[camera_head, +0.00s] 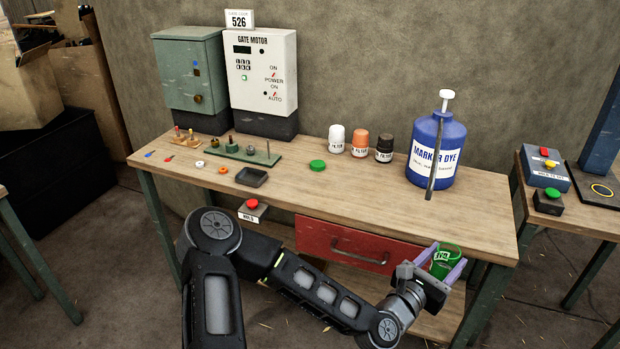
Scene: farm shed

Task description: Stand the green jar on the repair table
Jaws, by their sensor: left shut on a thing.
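The green jar (441,264) is between the fingers of my left gripper (445,267), at the front right of the wooden table. It carries a white label, and its lower part is partly hidden by the gripper. My left gripper is shut on the jar, near the table's front edge and the red drawer. The wooden table (300,189) runs across the middle of the view; I cannot tell from its look whether it is the repair table. A round green lid (318,165) lies on it. My right gripper is not in view.
A blue marker dye jug (456,150) stands at the table's right. White, orange and black filter jars (359,143) stand at the back middle. A gate motor box (262,75) and a green cabinet (190,70) stand at the left. The front middle of the tabletop is clear.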

